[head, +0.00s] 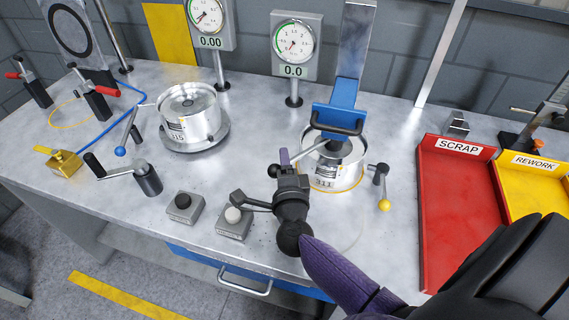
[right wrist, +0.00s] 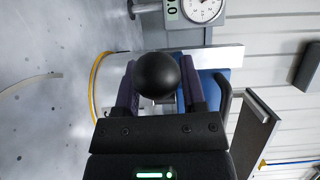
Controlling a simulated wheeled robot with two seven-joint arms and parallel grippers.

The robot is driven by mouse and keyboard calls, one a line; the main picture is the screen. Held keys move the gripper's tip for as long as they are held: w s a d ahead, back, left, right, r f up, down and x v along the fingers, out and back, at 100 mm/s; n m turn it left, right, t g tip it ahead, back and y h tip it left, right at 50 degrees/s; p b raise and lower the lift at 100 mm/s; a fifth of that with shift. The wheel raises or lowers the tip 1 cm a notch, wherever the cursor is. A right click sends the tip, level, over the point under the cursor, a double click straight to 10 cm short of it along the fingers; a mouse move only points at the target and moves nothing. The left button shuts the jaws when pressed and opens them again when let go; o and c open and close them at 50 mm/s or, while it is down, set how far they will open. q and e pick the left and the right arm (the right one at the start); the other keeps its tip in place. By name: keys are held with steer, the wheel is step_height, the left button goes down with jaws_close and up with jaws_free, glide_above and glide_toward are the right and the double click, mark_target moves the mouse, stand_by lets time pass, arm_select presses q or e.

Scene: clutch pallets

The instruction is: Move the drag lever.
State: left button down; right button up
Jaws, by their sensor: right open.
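My right gripper (head: 308,248) comes in from the lower right, one purple finger reaching to the knob. In the right wrist view, the black ball (right wrist: 157,74) shows between the two open purple fingers (right wrist: 160,92). I cannot tell whether a finger touches it. The lever's lower end is partly hidden. The gauge (head: 294,45) behind reads 0.0. My left gripper is not in view.
A second pallet (head: 188,105), marked 315, stands left with its own gauge (head: 207,18). A blue clamp (head: 340,92) sits over the 311 pallet. Two button boxes (head: 183,206) stand left of the lever. A red scrap tray (head: 455,215) and yellow rework tray (head: 540,185) lie right.

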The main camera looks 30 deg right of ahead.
jaws_close()
stand_by(1.4)
